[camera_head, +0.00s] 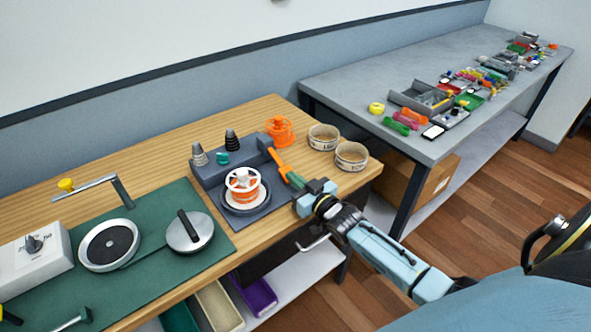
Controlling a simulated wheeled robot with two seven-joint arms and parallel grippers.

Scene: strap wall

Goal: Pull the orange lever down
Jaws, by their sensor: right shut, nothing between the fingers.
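The orange lever (276,158) slants down to the right from the dark grey block at the right part of the wooden bench. A short green piece (295,181) shows at its lower end; I cannot tell whether it belongs to the lever. My right gripper (304,193) is shut and empty, right beside this lower end. I cannot tell whether it touches the lever. My left gripper is not in view.
A white-and-orange spool (243,184) sits on the dark grey base (205,178), left of the lever. A green mat (150,270) with devices lies left. A grey table (445,80) holds many small parts.

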